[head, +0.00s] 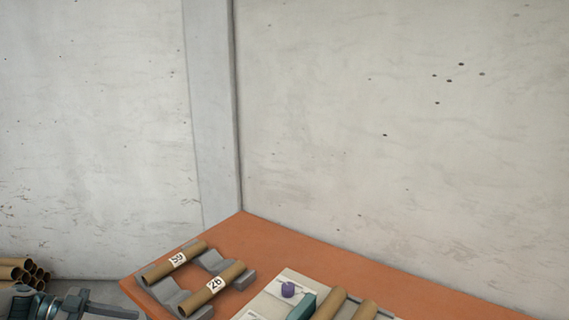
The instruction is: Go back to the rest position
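My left gripper (105,309) is at the bottom left of the head view, beside the left end of the orange table. One grey finger shows, pointing right; the rest is cut off or hidden, so I cannot tell if it is open or shut. I see nothing held in the part that shows. My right gripper is not in view.
On the orange table (390,268), two labelled cardboard tubes (158,272) (230,276) lie on grey cradles (241,281). A pale board with a purple knob (288,289), teal block (301,306) and more tubes (331,301) is right. Stacked tubes (24,270) sit far left. Concrete walls stand behind.

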